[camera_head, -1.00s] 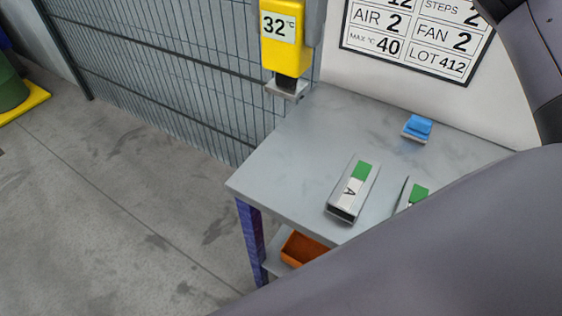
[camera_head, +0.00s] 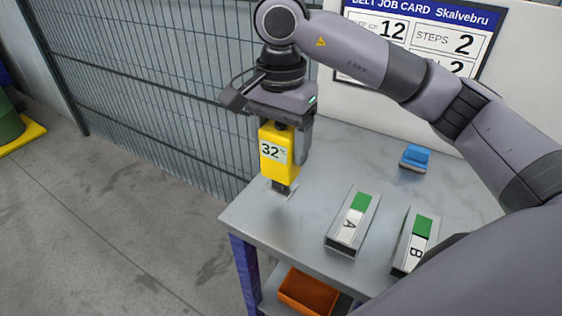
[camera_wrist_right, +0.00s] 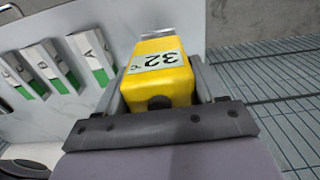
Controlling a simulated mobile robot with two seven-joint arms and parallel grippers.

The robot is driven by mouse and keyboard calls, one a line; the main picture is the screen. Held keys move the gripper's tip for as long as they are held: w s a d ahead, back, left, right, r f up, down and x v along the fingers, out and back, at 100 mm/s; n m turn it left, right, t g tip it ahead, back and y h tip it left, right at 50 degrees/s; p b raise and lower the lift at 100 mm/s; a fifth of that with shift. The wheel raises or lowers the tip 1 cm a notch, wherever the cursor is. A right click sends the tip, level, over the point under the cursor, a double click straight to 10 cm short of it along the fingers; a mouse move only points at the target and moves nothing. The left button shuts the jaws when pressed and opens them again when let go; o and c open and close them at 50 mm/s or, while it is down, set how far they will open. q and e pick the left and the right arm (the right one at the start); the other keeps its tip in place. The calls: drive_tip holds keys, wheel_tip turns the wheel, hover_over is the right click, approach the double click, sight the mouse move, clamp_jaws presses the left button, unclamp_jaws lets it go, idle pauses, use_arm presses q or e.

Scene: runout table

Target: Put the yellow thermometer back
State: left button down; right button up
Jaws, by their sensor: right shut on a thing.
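The yellow thermometer (camera_head: 281,164) has a white display reading 32 °C, a dark stem and a flat grey foot at its lower end. My right gripper (camera_head: 283,140) is shut on its upper part and holds it upright, near the left side of the grey table (camera_head: 300,218). A dark smudge like a shadow lies on the table below it, and I cannot tell whether the foot touches the top. In the right wrist view the thermometer (camera_wrist_right: 160,78) sits between the two fingers. My left gripper is not in view.
Block A (camera_head: 352,222) and block B (camera_head: 413,240), white and green, lie on the table to the right. A blue item (camera_head: 415,158) is behind them. An orange bin (camera_head: 307,291) is on the lower shelf. A wire fence (camera_head: 150,90) and a job card (camera_head: 420,35) stand behind.

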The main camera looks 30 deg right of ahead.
sight(280, 159)
wheel_tip(280, 159, down, 4)
drive_tip(key=shift+f, duration=0.2)
drive_tip(key=shift+f, duration=0.1)
drive_tip(key=o, duration=0.9)
drive_tip(key=shift+r, duration=0.4)
wheel_tip(280, 159, up, 12)
drive_tip(key=shift+f+p, duration=0.25)
drive_tip(key=shift+p, duration=0.2)
